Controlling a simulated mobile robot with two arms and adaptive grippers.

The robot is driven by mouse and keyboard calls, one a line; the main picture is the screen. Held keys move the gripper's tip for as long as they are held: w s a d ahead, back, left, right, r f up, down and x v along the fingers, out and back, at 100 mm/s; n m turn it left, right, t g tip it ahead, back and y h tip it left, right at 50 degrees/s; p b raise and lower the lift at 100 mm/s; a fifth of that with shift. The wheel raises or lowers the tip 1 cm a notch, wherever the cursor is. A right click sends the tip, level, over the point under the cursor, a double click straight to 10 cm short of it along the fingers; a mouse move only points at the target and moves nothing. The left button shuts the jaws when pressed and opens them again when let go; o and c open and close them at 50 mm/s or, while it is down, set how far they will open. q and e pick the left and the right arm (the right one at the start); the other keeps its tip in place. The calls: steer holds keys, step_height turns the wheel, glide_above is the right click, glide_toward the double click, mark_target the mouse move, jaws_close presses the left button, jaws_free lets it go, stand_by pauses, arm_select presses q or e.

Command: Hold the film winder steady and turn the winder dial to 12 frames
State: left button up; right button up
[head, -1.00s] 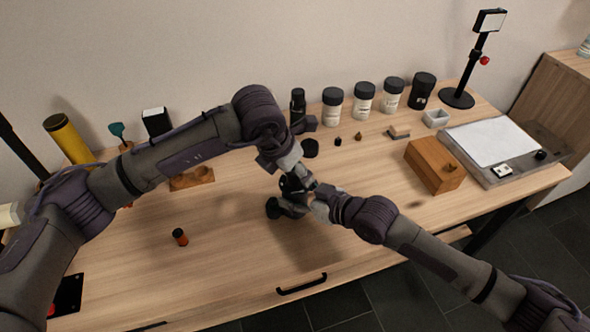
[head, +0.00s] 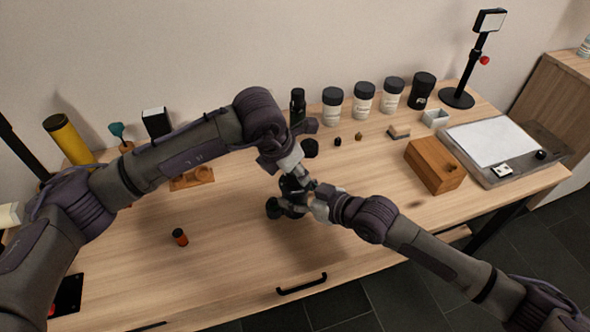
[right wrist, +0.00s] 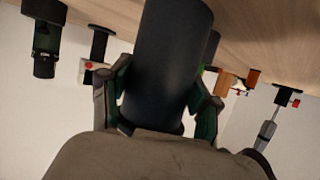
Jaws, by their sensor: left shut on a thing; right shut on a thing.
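The black film winder (head: 291,186) is at the middle of the table in the head view, mostly hidden by my two grippers. A round black end (head: 273,208) shows at its lower left. My left gripper (head: 298,178) reaches down from above and is shut on the winder. My right gripper (head: 313,207) comes in from the right and is shut on the winder too. In the right wrist view a thick dark cylinder (right wrist: 166,62) of it stands between the fingers (right wrist: 160,110). The dial's marks cannot be read.
A small brown-and-black canister (head: 180,237) lies on clear wood at front left. White jars with black lids (head: 333,106) line the back. A wooden block (head: 434,165) and a light panel (head: 494,143) are at right. A drawer handle (head: 301,284) is at the front edge.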

arm_select(q)
steer(key=m+g, duration=0.1)
steer(key=m, duration=0.2)
steer(key=m+h, duration=0.1)
steer(key=m, duration=0.1)
steer(key=shift+m+g, duration=0.4)
steer(key=m+g, duration=0.2)
steer(key=m, duration=0.3)
steer(key=shift+a, duration=0.1)
steer(key=shift+m, duration=0.4)
steer(key=o, duration=1.2)
steer(key=shift+c, duration=0.2)
steer(key=v, duration=1.2)
steer(key=shift+w, duration=0.2)
